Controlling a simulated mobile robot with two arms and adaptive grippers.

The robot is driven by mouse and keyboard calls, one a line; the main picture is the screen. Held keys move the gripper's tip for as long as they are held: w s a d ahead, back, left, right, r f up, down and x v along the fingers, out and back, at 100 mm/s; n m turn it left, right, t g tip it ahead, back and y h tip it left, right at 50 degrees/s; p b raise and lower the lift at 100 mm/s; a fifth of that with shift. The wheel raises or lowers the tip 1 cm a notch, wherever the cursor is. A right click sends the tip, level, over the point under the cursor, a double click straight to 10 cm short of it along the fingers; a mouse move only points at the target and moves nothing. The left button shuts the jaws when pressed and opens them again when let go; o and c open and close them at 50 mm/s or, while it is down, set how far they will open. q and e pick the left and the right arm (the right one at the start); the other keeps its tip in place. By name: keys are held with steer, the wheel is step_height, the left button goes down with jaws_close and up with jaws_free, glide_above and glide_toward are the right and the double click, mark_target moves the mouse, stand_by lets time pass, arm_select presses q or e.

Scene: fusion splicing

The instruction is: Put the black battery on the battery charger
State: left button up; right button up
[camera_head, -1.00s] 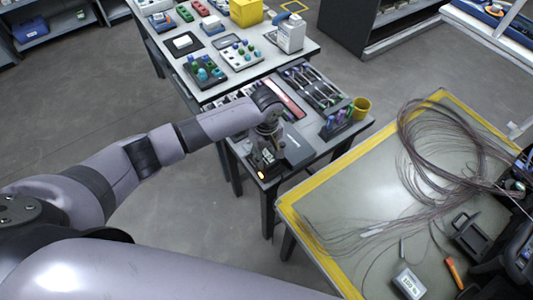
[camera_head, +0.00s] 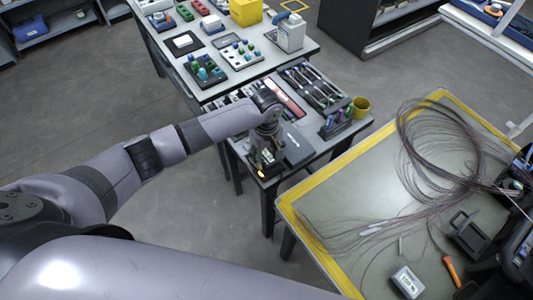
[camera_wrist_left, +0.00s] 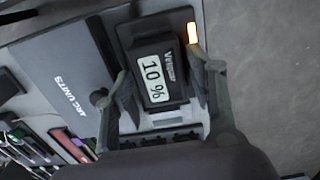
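The black battery (camera_wrist_left: 153,75), with a pale display reading "10 %", lies between the two fingers of my left gripper (camera_wrist_left: 160,65) in the left wrist view. The fingertips appear to touch its two sides. My right gripper is out of view.
A grey "ARC UNITS" panel (camera_wrist_left: 62,75) lies beside the charger. The yellow-edged table (camera_head: 335,190) at right holds coiled fibres (camera_head: 440,150) and a small meter (camera_head: 407,281).

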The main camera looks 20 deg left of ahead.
mark_target(267, 157)
arm_select(q)
steer(key=shift+o, duration=1.1)
step_height(267, 157, up, 12)
